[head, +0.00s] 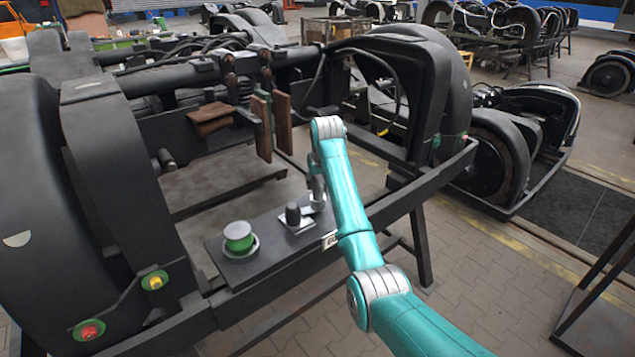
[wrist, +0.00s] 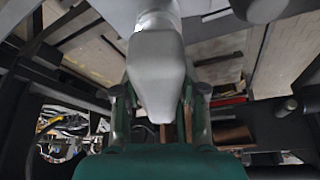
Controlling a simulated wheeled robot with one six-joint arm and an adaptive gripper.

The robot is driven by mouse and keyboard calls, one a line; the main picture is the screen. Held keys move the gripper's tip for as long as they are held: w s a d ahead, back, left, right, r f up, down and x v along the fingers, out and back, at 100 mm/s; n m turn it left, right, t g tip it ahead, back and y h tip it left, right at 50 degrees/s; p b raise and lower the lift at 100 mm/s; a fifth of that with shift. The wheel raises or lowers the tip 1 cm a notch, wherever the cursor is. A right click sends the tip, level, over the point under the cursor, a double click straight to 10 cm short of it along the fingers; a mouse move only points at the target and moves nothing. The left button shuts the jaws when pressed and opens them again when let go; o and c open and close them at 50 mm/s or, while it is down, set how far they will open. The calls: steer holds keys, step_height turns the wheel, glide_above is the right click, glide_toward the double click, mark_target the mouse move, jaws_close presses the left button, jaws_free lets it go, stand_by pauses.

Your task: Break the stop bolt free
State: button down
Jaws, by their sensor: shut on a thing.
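My gripper (wrist: 160,100) shows from behind in the wrist view, its two dark green fingers on either side of a light grey tapered piece (wrist: 156,62). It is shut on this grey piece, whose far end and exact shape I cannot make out. In the head view my teal arm reaches over the dark bogie frame (head: 432,183), and its small grey end points down just right of a dark upright cylinder (head: 293,213) on a shelf. The fingers are too small to tell there. I cannot pick out the stop bolt with certainty in either view.
Large black wheel covers (head: 125,165) stand at the left. Paved floor (head: 480,270) is open at the right front.

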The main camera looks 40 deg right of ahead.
steer(key=n, duration=0.2)
steer(key=n+y, duration=0.1)
steer(key=n, duration=0.1)
steer(key=n+y, duration=0.1)
steer(key=shift+w+a+r+n, duration=0.1)
steer(key=shift+a+n, duration=0.15)
steer(key=shift+n, duration=0.15)
steer(key=shift+a+n+g+y, duration=0.15)
steer(key=shift+n+y, duration=0.45)
steer(key=shift+n, duration=0.9)
steer(key=shift+a+n+g+y, duration=0.15)
steer(key=shift+n+y, duration=0.45)
steer(key=shift+n, duration=0.9)
steer(key=shift+d, duration=0.1)
steer(key=shift+r, duration=3)
